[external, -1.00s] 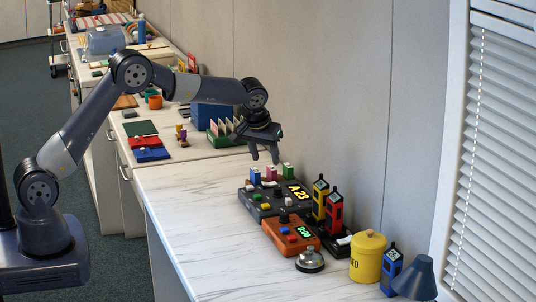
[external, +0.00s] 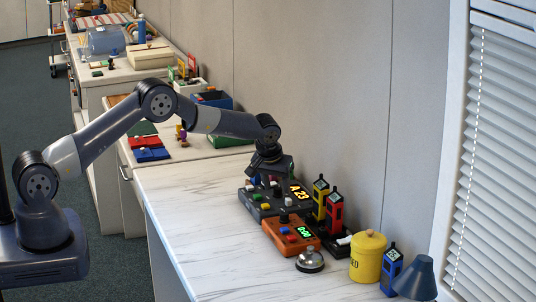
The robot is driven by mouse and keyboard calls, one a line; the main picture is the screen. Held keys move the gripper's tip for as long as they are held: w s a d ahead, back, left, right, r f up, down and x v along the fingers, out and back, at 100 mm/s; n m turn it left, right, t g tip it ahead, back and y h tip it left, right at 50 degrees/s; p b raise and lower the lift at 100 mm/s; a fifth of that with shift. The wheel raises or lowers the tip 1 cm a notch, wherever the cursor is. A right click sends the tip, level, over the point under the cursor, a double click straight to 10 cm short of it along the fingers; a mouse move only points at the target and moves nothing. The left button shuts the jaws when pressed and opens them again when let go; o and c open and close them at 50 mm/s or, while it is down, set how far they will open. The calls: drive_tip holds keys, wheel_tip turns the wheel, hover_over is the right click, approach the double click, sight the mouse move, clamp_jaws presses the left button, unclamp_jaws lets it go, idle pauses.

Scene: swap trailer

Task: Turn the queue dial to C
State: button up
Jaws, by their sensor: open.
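The dark grey console (external: 270,212) with an orange display reading "A 23" (external: 297,190) sits on the white marbled counter against the wall. My gripper (external: 272,186) is open, points down and is low over the back part of this console, left of the display. The queue dial cannot be made out clearly; my gripper and wrist cover much of the console's top. I cannot tell whether the fingers are around a knob or touching anything. A yellow button (external: 265,206) shows near the console's front left.
An orange timer box (external: 277,238) with a green display and a silver bell (external: 310,261) stand in front. Yellow (external: 320,197) and red (external: 335,213) lantern-like items and a yellow canister (external: 368,258) stand close on the right. The counter's left side is clear.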

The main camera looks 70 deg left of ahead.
drive_tip(key=shift+w+a+f, duration=0.1)
drive_tip(key=shift+a+f, duration=0.05)
drive_tip(key=shift+f, duration=0.2)
drive_tip(key=c, duration=1)
drive_tip(key=shift+m+b, duration=0.4)
drive_tip(key=shift+b, duration=0.05)
drive_tip(key=m+h+b, duration=0.1)
drive_tip(key=m+b, duration=0.1)
drive_tip(key=shift+a+f+m+t, duration=0.1)
drive_tip(key=shift+m+t, duration=0.3)
drive_tip(key=m+h+b, duration=0.1)
drive_tip(key=m, duration=0.1)
drive_tip(key=m+h+b, duration=0.1)
drive_tip(key=m, duration=0.2)
drive_tip(key=shift+a+t+b, duration=0.15)
drive_tip(key=shift+t+b, duration=0.15)
drive_tip(key=shift+b, duration=0.05)
drive_tip(key=m+h, duration=0.2)
drive_tip(key=m, duration=0.3)
drive_tip(key=shift+a+b, duration=0.1)
drive_tip(key=shift+b, duration=0.25)
drive_tip(key=shift+a+r+m+g+h+p, duration=0.1)
drive_tip(key=shift+m+g+h+p, duration=0.2)
drive_tip(key=shift+m, duration=0.7)
drive_tip(key=shift+r+m+g+h+p, duration=0.15)
drive_tip(key=shift+m+g+h, duration=0.15)
drive_tip(key=shift+m, duration=0.7)
drive_tip(key=shift+f, duration=0.1)
